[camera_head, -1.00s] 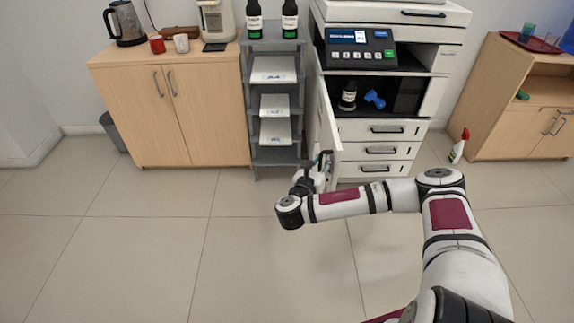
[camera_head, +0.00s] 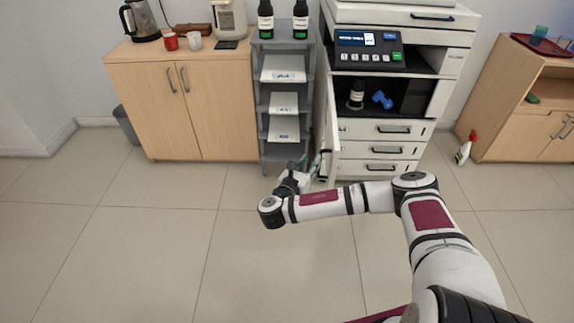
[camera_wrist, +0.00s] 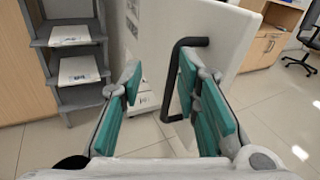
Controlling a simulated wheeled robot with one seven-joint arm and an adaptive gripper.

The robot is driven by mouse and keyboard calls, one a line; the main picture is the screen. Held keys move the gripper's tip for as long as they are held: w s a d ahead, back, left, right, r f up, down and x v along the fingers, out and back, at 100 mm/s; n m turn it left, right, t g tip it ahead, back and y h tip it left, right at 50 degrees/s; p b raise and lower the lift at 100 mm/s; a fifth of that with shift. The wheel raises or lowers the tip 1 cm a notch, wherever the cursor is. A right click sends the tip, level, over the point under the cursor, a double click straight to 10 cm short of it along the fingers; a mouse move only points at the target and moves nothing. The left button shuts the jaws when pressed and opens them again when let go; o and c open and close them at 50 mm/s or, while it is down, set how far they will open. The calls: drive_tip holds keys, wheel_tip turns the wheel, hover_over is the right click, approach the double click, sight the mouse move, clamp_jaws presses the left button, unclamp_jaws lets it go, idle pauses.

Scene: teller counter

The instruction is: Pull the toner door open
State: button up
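The toner door (camera_head: 331,128) is a white panel on the left side of the printer. It stands swung well out and shows nearly edge-on in the head view. In the wrist view the door (camera_wrist: 150,35) fills the upper middle, with its black bar handle (camera_wrist: 176,82) upright. My gripper (camera_head: 306,170) is at the door's outer edge, low down. In the wrist view my gripper (camera_wrist: 160,85) has its teal fingers wide apart and nothing clamped between them. The handle shows between the fingertips, close to the right finger, which hides part of it; contact cannot be told.
The printer (camera_head: 385,95) has a dark open bay with a bottle (camera_head: 356,96) and a blue object (camera_head: 382,99). A grey shelf rack (camera_head: 267,130) stands close left of the door, beside a wooden cabinet (camera_head: 180,110). A spray bottle (camera_head: 465,149) stands right. The front floor is clear.

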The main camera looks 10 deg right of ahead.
drive_tip(key=a+p, duration=0.3)
drive_tip(key=a, duration=0.4)
drive_tip(key=shift+a, duration=0.25)
idle(0.4)
drive_tip(key=shift+p, duration=0.4)
idle(0.3)
